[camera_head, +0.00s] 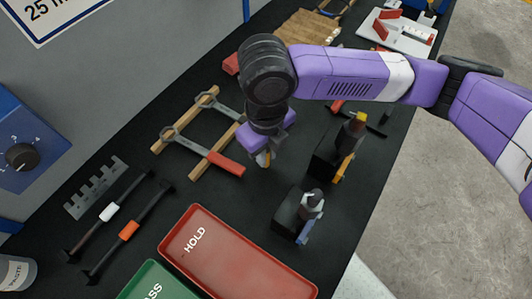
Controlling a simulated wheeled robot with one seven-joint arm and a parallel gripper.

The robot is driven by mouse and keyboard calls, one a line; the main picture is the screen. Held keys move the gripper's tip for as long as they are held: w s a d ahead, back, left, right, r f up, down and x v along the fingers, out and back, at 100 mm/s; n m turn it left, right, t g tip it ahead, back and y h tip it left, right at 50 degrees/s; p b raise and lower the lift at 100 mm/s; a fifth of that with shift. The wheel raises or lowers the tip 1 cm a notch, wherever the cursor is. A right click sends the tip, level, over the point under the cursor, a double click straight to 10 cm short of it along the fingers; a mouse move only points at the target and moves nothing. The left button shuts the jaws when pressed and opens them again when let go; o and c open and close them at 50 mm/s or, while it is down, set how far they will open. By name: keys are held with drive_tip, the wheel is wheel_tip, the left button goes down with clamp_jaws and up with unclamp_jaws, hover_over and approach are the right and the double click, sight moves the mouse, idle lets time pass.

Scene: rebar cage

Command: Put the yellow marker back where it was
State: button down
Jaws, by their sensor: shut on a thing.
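My gripper (265,152) points down over the black bench mat, just right of the wooden sticks.
Two wooden sticks with wrenches across them (200,135) lie left of my gripper. A red HOLD tray (240,262) and a green tray (158,284) are nearer. Two black blocks with tools (325,160) (287,213) stand to the right. Bare mat lies between.

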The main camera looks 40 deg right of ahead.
drive_tip(key=shift+f, duration=0.55)
drive_tip(key=shift+f, duration=0.25)
drive_tip(key=c, duration=1.4)
unclamp_jaws()
drive_tip(key=shift+r, duration=0.1)
drive_tip(key=shift+o, duration=0.2)
wheel_tip(320, 180, up, 12)
drive_tip(key=shift+r, duration=0.2)
